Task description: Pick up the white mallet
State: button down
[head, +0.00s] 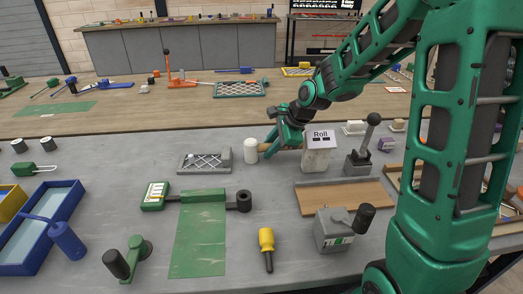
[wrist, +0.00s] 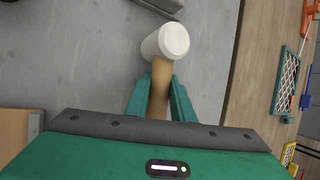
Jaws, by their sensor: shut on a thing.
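The white mallet (head: 251,151) has a white cylindrical head and a tan wooden handle. In the head view it is near the table's middle, just left of the grey box labelled "Roll". My gripper (head: 268,149) is shut on the mallet's handle. In the wrist view the white mallet head (wrist: 172,40) is beyond the fingertips, and the tan handle runs back between the two green fingers of my gripper (wrist: 160,82). I cannot tell whether the head touches the table.
The "Roll" box (head: 318,150) stands close to the right of my gripper. Bare grey table surrounds the mallet's front.

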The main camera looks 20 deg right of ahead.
jog(key=shift+w+r, duration=0.1)
jog(key=shift+r, duration=0.45)
jog(key=r, duration=0.2)
jog(key=a+r, duration=0.1)
jog(key=shift+s+a+r, duration=0.1)
jog(key=shift+s+r, duration=0.15)
jog(key=shift+r, duration=0.15)
jog(key=s+a+r, duration=0.3)
jog(key=a+r, duration=0.3)
jog(key=a, duration=0.4)
